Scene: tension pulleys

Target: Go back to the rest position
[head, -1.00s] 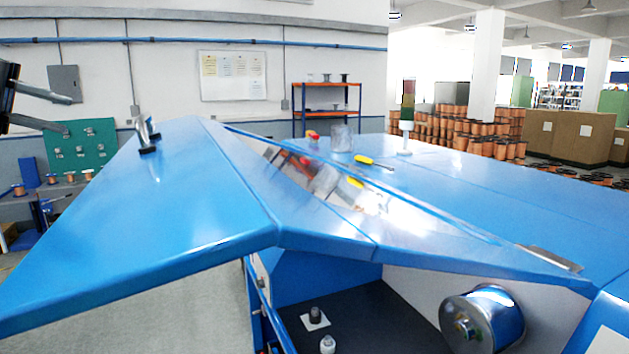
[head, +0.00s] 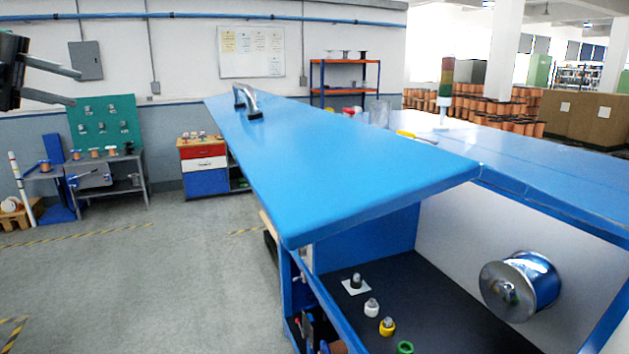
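My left gripper (head: 77,88) shows at the upper left edge of the head view. Its two grey fingers are apart with nothing between them, and it is in the air, clear of the blue machine. My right gripper is not in the view. The machine's blue cover (head: 350,160) slants across the middle, with a metal handle (head: 247,103) near its far end. Below it the compartment is open. On its dark floor stand a grey-topped piece on a white square (head: 355,285), a white pulley (head: 371,308), a yellow pulley (head: 387,327) and a green one (head: 405,347).
A metal spool (head: 522,285) is mounted on the compartment's back wall. A workbench (head: 110,180) with a green board (head: 104,132) and a drawer cabinet (head: 205,165) stand at the left wall. The grey floor (head: 150,290) left of the machine is clear.

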